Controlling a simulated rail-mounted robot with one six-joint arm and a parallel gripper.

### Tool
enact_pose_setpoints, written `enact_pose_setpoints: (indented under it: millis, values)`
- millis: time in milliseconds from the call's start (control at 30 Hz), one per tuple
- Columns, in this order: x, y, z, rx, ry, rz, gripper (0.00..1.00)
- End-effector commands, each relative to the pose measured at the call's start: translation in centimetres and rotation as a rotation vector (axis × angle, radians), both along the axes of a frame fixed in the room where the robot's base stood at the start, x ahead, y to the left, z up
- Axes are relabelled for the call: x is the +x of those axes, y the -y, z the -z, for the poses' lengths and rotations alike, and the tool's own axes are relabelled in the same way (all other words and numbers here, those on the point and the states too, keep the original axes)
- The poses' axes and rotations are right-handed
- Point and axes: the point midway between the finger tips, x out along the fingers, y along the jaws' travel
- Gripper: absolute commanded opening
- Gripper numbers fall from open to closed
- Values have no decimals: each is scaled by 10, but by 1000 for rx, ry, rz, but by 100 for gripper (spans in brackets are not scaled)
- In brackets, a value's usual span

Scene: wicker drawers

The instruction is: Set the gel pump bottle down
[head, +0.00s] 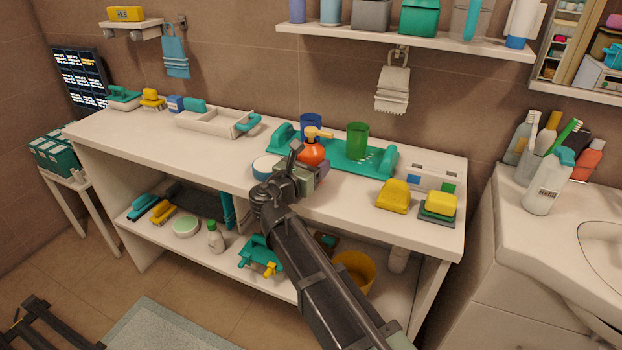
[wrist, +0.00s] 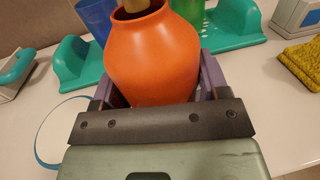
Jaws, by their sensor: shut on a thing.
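In the wrist view the orange body (wrist: 152,55) sits upright between the two purple fingers of my gripper (wrist: 157,82). The bottle's base is hidden behind my gripper, so I cannot tell whether it touches the counter.
Behind the bottle is a teal rack (head: 340,166) with a blue cup (head: 311,121) and a green cup (head: 357,140). A round blue-rimmed dish (head: 265,167) is beside my gripper. The counter's left-middle front is clear.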

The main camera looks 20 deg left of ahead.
Motion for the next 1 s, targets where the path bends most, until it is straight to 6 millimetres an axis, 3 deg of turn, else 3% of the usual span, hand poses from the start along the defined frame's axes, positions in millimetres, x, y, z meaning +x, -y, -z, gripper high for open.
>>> enact_pose_setpoints:
  millis: [33,367,400,567,867,1000]
  values:
    - [0,0,11,0,1,0,36]
    - [0,0,10,0,0,0,36]
    - [0,0,9,0,0,0,71]
    - [0,0,9,0,0,0,94]
    - [0,0,3,0,0,0,94]
    - [-22,-5,5,0,0,-3,94]
